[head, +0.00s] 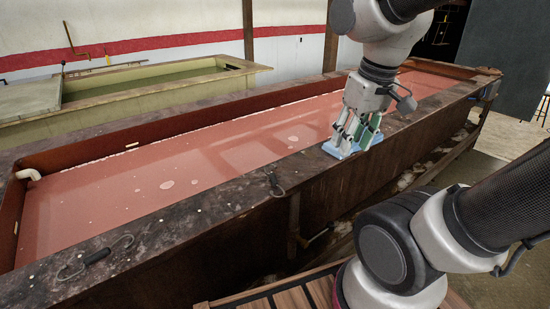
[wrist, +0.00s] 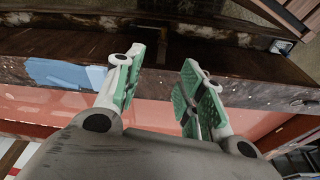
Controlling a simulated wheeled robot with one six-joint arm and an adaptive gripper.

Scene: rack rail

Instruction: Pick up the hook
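Two hooks with dark grips and thin wire loops lie on the tank's dark near ledge in the head view. One hook (head: 275,184) is near the middle, left of my gripper; the other hook (head: 97,256) is farther left. My gripper (head: 352,138) points down over the same ledge, right of both hooks, at a flat blue item. In the wrist view my gripper (wrist: 163,62) has its green-padded fingers apart with nothing between them. A small dark shape (wrist: 300,102) on the ledge there may be the nearer hook.
The long tank (head: 190,212) holds reddish liquid. The blue item (head: 338,153) lies on the ledge under my gripper and shows left of the fingers in the wrist view (wrist: 65,75). A second tank (head: 150,95) stands behind. A slatted wooden surface (head: 290,300) is at the front.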

